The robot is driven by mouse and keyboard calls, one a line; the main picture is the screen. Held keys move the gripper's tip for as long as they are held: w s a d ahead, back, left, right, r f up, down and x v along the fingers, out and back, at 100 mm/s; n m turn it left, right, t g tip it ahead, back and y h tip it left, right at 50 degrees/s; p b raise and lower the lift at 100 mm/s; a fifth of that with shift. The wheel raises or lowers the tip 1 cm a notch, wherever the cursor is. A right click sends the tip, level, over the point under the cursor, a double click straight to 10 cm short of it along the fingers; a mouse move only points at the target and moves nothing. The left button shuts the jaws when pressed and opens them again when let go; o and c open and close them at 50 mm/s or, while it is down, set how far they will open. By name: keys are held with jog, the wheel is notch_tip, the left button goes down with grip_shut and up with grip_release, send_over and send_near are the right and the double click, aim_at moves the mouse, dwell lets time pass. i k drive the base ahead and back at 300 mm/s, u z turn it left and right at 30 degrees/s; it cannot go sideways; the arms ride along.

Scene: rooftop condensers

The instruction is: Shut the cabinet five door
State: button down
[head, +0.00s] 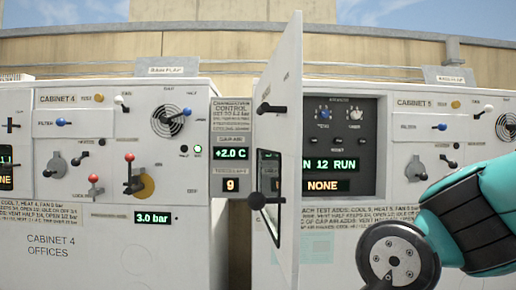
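Cabinet five (437,173) is the white unit on the right, labelled "CABINET 5". Its white door (287,100) stands wide open, swung out towards me and seen almost edge-on. Its taller, nearer edge is on the right and its far edge is on the left, by the cabinet front. The door has a dark window (269,170), a black lever handle (271,108) and a black knob (257,201). My teal and dark arm reaches in at the lower right, apart from the door in the picture. My gripper fingers do not show.
The open door exposes a dark control panel (365,148) with displays reading "12 RUN" and "NONE". Cabinet 4 (60,245) stands at the left with knobs and levers jutting out. A narrow panel (231,125) showing +2.0 C sits between the cabinets. A grey rail (230,28) runs behind.

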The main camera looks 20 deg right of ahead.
aim_at(281, 83)
jog(key=z, duration=0.05)
jog(key=k, duration=1.15)
jog(key=u, duration=1)
jog(key=i, duration=1.4)
jog(key=z, duration=0.4)
